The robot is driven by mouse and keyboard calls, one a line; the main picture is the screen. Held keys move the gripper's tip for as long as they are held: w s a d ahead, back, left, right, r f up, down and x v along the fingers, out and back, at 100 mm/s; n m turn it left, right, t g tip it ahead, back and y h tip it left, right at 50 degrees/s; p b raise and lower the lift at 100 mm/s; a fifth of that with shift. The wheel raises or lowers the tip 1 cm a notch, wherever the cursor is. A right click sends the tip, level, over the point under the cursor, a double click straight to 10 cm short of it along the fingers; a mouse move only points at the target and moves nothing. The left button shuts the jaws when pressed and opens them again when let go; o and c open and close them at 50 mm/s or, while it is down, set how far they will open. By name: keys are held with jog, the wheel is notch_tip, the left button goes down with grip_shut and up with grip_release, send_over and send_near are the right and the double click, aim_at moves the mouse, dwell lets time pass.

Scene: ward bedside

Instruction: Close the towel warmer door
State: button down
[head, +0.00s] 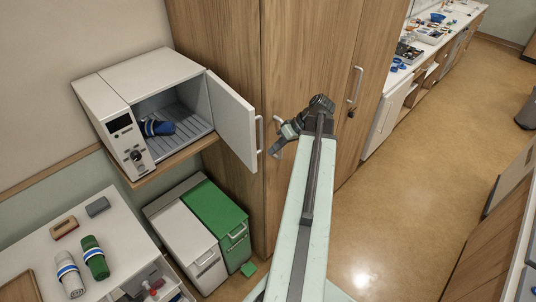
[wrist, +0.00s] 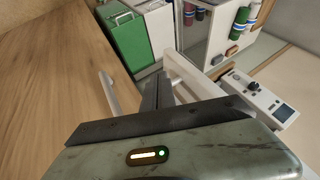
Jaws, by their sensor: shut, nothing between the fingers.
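The towel warmer (head: 100,94) is a white box on a wooden shelf, with a dial panel at its front. Its white door (head: 231,118) stands wide open, hinged at the right, with a handle (head: 259,133) on its free edge. A dark blue rolled towel (head: 157,127) lies inside. My gripper (head: 277,149) is shut and empty, just right of the door handle in the head view; I cannot tell whether they touch. In the wrist view my shut fingers (wrist: 158,88) point past the pale door, and the warmer's control panel (wrist: 255,95) shows at right.
A wooden wardrobe (head: 220,30) with handles stands behind the door. White (head: 190,240) and green (head: 215,210) bins stand below the shelf. A white cabinet (head: 110,240) with rolled towels is at lower left. Open floor (head: 400,200) lies to the right.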

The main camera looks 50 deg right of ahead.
jog(key=b+x, duration=0.5)
jog(key=x, duration=0.3)
jog(key=shift+w+a, duration=0.1)
